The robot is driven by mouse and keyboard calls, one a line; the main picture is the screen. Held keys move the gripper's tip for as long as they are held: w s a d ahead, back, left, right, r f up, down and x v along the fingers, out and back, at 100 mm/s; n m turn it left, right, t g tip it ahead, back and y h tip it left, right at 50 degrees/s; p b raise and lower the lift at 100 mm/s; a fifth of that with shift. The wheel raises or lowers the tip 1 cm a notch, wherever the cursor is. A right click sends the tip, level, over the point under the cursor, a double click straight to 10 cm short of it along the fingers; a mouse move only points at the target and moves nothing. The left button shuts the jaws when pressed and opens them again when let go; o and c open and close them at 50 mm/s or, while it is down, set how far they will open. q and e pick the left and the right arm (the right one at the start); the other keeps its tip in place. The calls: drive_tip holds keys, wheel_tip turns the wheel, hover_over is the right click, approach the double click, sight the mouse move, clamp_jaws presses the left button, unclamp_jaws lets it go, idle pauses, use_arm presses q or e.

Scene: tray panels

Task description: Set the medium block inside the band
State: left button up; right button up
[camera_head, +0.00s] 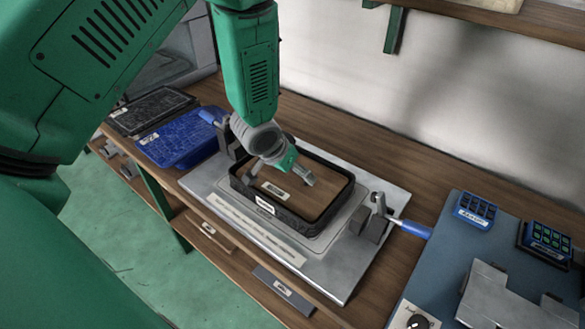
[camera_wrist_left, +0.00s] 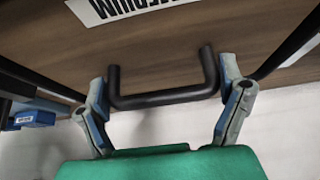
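The black band (camera_head: 337,202) is a rectangular frame on the metal plate. A wooden surface with a white label (camera_head: 275,191) fills the space within its rim. In the left wrist view, the medium block (camera_wrist_left: 180,50) is wooden, with a label ending "EDIUM" and a black handle (camera_wrist_left: 165,98). My left gripper (camera_head: 282,180) is low over the band. Its fingers (camera_wrist_left: 165,95) stand wide apart at the handle's two ends, seeming to touch them; I cannot tell whether they press. The block's underside is hidden, so its seating is unclear. My right gripper is out of view.
The metal plate (camera_head: 350,275) carries a clamp with a blue handle (camera_head: 415,229) at right and another clamp at left. Blue (camera_head: 180,140) and black (camera_head: 150,110) trays lie at left. A blue-grey mat (camera_head: 450,240) with small blue boxes (camera_head: 476,210) is at right. A wall stands behind.

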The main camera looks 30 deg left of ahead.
use_arm(q)
drive_tip(key=shift+o, duration=1)
drive_tip(key=shift+r, duration=0.1)
drive_tip(key=v, duration=1.2)
